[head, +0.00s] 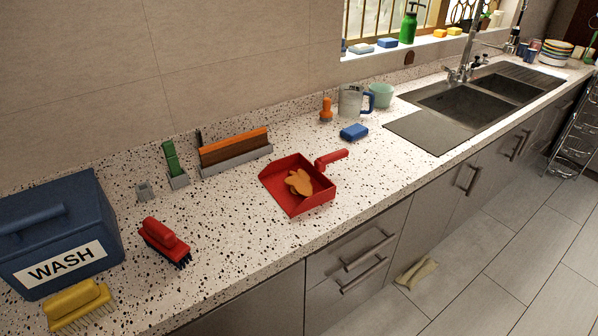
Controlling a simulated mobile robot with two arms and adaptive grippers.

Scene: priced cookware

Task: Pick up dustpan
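The red dustpan (283,198) lies on the speckled counter near its front edge, in the middle of the head view. Its short red handle (332,158) points to the upper right, toward the sink. An orange-brown item (299,182), perhaps a cloth or sponge, lies in the pan. Neither of my grippers shows in the head view, so their state and distance to the dustpan cannot be seen.
A blue sponge (354,132) lies close beyond the dustpan's handle. A brush in a grey holder (236,160) stands behind the pan. A red brush (165,242), yellow brush (78,304) and blue WASH box (58,232) are at left. Counter right of the pan is clear toward the sink (462,105).

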